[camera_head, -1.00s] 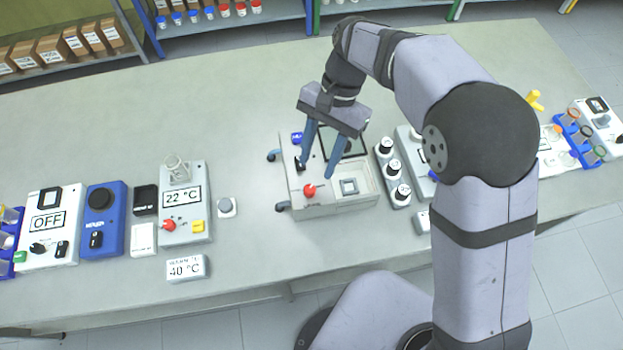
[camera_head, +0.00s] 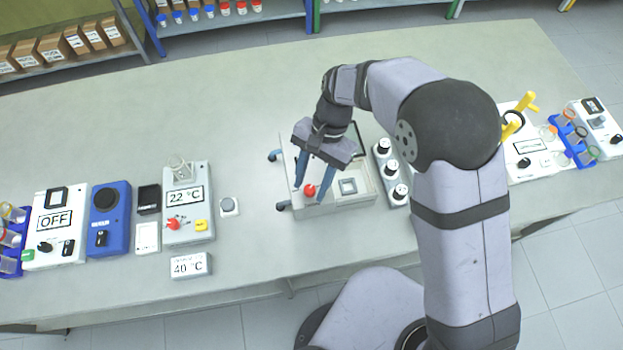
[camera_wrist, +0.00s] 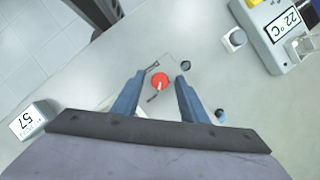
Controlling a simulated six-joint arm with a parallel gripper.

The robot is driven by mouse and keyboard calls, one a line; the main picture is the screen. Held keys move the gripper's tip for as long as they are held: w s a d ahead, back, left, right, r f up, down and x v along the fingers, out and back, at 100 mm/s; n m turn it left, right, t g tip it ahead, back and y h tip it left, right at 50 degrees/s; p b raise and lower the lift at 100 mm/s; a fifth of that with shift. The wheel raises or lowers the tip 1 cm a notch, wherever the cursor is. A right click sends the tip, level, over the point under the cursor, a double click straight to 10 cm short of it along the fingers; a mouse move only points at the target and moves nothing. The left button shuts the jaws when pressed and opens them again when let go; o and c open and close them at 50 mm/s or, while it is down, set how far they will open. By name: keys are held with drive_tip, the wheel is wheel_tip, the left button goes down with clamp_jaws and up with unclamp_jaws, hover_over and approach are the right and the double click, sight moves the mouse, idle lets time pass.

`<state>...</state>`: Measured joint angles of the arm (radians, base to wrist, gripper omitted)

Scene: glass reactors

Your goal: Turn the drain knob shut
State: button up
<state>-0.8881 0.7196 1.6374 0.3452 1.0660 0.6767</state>
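The red round knob (camera_head: 309,190) sits on the front top of a light box-shaped unit (camera_head: 350,200) in the middle of the bench. No label marks it as the drain knob. In the wrist view the red knob (camera_wrist: 160,82) shows a pale mark on its face. My gripper (camera_head: 309,195) points down at it, fingers apart, one on each side in the picture. In the wrist view my gripper (camera_wrist: 160,77) has the knob between its fingertips with gaps on both sides. I cannot tell whether the tips are above the knob or level with it.
The bench behind the unit is clear.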

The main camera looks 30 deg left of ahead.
clamp_jaws()
drive_tip(key=shift+n, duration=0.3)
drive_tip(key=n+h, duration=0.1)
drive_tip(key=n, duration=0.2)
drive_tip(key=shift+a+h+p, duration=0.15)
drive_tip(key=shift+h+p, duration=0.15)
drive_tip(key=shift+p, duration=0.1)
drive_tip(key=n, duration=0.2)
drive_tip(key=n+t+h, duration=0.1)
drive_tip(key=n, duration=0.2)
drive_tip(key=shift+s+a, duration=0.1)
drive_tip(key=shift+a, duration=0.1)
drive_tip(key=n, duration=0.2)
drive_tip(key=n+t+h, duration=0.1)
drive_tip(key=n, duration=0.1)
drive_tip(key=shift+s+t, duration=0.1)
drive_tip(key=shift+t, duration=0.2)
drive_tip(key=n+t, duration=0.1)
drive_tip(key=n, duration=0.4)
drive_tip(key=shift+s+a+r+t+h, duration=0.1)
drive_tip(key=shift+s+t+h, duration=0.05)
drive_tip(key=shift+t+h, duration=0.25)
drive_tip(key=shift+n, duration=0.3)
